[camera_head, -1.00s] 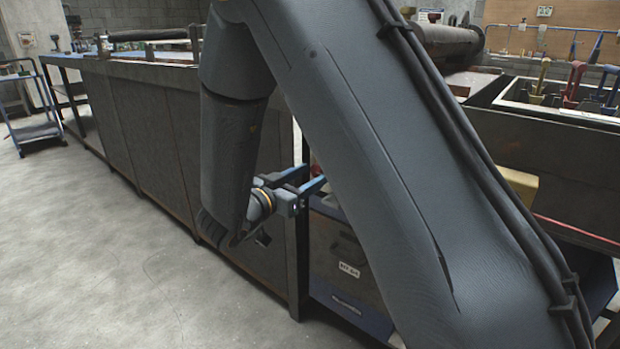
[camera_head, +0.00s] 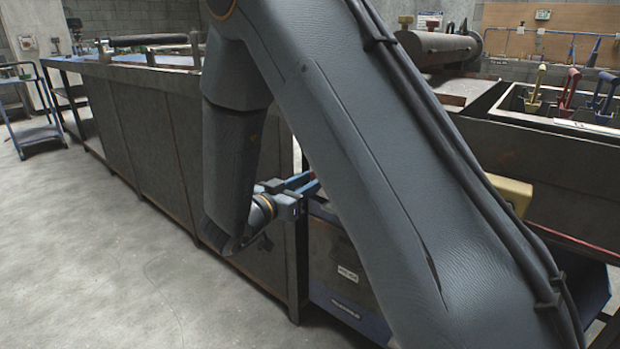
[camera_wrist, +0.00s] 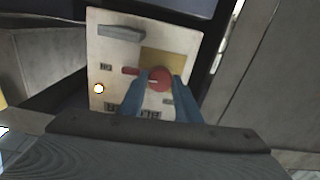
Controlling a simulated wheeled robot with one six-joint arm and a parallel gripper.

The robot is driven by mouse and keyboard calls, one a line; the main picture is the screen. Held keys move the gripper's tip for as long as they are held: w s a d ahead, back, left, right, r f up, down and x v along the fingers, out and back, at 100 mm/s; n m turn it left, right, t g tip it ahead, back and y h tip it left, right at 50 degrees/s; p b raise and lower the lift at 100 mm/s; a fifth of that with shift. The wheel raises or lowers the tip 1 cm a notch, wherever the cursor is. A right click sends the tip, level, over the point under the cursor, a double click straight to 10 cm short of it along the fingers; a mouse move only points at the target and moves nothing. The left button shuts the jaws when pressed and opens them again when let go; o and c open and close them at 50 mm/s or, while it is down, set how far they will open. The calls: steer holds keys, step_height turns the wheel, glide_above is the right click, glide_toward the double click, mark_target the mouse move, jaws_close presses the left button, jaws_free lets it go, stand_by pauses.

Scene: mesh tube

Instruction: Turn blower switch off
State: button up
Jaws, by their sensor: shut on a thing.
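The blower switch is a red rotary knob (camera_wrist: 160,79) on a yellow plate (camera_wrist: 163,62), on a pale control panel (camera_wrist: 110,52) in the wrist view. The knob's red handle points left. My gripper (camera_wrist: 158,86) has its two blue fingers on either side of the knob and is shut on it. In the head view my gripper (camera_head: 308,183) reaches behind my own arm, and the arm hides the panel and knob there.
A long dark metal bench (camera_head: 150,120) runs at the left. A blue-based box (camera_head: 335,270) with a white label stands below my gripper. A blue cart (camera_head: 35,130) is at the far left. The floor at the left is clear.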

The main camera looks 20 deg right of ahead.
steer(key=n+p, duration=0.2)
steer(key=p, duration=0.2)
steer(key=n+p, duration=0.2)
steer(key=p, duration=0.1)
steer(key=shift+s+r+p, duration=0.2)
steer(key=shift+p, duration=0.15)
steer(key=n+p, duration=0.3)
steer(key=n, duration=0.1)
steer(key=n+p, duration=0.8)
steer(key=n, duration=0.1)
steer(key=shift+d+f, duration=0.1)
steer(key=shift+f, duration=0.15)
steer(key=o, duration=1.1)
steer(key=shift+c, duration=0.2)
steer(key=shift+w, duration=0.1)
steer(key=v, duration=0.8)
